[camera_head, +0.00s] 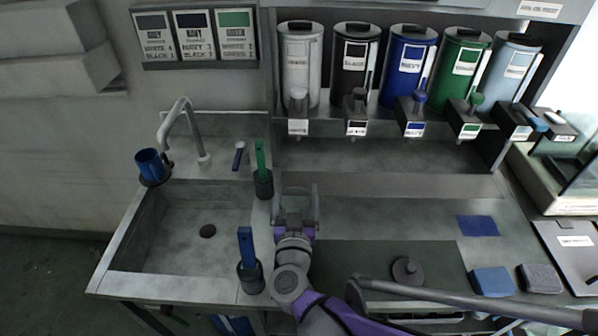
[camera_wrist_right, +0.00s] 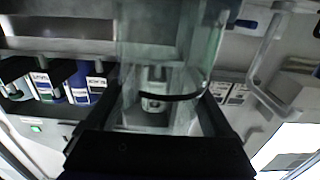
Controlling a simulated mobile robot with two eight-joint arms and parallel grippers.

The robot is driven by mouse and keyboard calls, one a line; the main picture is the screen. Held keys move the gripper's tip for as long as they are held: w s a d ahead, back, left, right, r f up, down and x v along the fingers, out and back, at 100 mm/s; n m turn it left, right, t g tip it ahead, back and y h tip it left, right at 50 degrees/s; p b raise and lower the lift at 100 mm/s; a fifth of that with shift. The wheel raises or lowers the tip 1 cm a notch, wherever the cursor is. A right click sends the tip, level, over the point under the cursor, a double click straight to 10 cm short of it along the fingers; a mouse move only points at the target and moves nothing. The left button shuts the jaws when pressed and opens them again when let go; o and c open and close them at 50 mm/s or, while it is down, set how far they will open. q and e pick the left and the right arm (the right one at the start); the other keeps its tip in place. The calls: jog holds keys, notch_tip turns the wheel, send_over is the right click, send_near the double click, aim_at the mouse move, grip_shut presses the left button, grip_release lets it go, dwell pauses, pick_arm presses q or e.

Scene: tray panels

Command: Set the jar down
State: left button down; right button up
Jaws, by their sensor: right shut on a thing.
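The jar (camera_head: 309,196) is clear glass and hard to make out in the head view. My right gripper (camera_head: 295,214) is shut on it, just right of the sink. In the right wrist view the jar (camera_wrist_right: 170,45) fills the space between the two dark fingers of my right gripper (camera_wrist_right: 163,100). The gripper hides the jar's base, so I cannot tell whether it touches the counter. My left gripper is not in view.
Brushes in dark holders, one green (camera_head: 261,160) and one blue (camera_head: 246,250), stand left of the gripper. A sink (camera_head: 170,225) lies further left. Several paint dispensers (camera_head: 352,70) line the back. The counter (camera_head: 390,215) right of the gripper has bare room. A blue sponge (camera_head: 492,281) lies front right.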

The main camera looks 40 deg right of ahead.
jog(key=shift+w+d, duration=0.45)
jog(key=shift+w, duration=0.05)
jog(key=shift+f+b+x, duration=0.1)
jog(key=shift+f+x, duration=0.5)
jog(key=shift+x, duration=2.25)
jog(key=shift+f+b+x, duration=0.1)
jog(key=shift+f+x, duration=0.5)
jog(key=shift+x, duration=2.25)
jog(key=shift+f+b+x, duration=0.1)
jog(key=shift+f+x, duration=0.45)
jog(key=shift+x, duration=2.35)
